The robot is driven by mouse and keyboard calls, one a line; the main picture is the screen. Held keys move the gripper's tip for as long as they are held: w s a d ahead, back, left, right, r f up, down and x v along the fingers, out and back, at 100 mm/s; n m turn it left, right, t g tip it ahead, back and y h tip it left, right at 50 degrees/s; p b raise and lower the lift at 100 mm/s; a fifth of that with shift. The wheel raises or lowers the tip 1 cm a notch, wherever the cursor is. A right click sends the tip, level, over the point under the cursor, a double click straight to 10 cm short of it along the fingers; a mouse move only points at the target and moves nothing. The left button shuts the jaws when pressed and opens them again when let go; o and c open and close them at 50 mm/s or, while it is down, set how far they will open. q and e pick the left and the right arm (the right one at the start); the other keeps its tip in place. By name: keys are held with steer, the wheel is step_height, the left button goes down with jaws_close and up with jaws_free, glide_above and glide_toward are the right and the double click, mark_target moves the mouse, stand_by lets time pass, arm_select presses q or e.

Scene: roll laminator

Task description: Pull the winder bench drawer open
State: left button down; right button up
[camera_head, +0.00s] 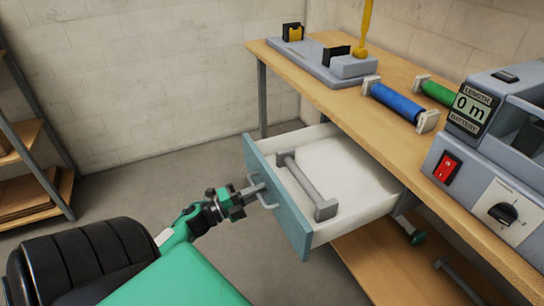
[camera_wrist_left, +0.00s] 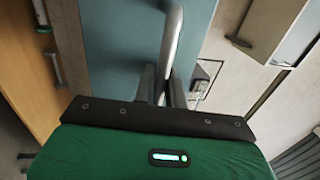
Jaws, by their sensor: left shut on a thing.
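The winder bench drawer (camera_head: 277,198) has a blue-grey front and a white inside, and it stands pulled out from under the bench top (camera_head: 408,139). A grey bar with end blocks (camera_head: 306,184) lies in it. My left gripper (camera_head: 254,190) is shut on the metal drawer handle (camera_head: 265,192) on the drawer's front. The left wrist view shows the handle (camera_wrist_left: 172,45) running between the two fingers (camera_wrist_left: 160,88) in front of the drawer front (camera_wrist_left: 115,40). My right gripper is not in view.
On the bench stand a grey machine with a length display (camera_head: 474,108), blue (camera_head: 397,101) and green (camera_head: 438,93) rolls, and a grey fixture (camera_head: 318,62). A lower shelf (camera_head: 375,270) lies under the drawer. A wooden rack (camera_head: 30,140) is at the left. The floor between is clear.

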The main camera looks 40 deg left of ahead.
arm_select(q)
steer(key=shift+r+v, duration=0.15)
steer(key=shift+v, duration=0.5)
steer(key=shift+r+v, duration=0.1)
steer(key=shift+v, duration=0.55)
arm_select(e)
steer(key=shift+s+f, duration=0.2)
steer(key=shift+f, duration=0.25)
arm_select(q)
steer(key=c, duration=1.8)
jaws_free()
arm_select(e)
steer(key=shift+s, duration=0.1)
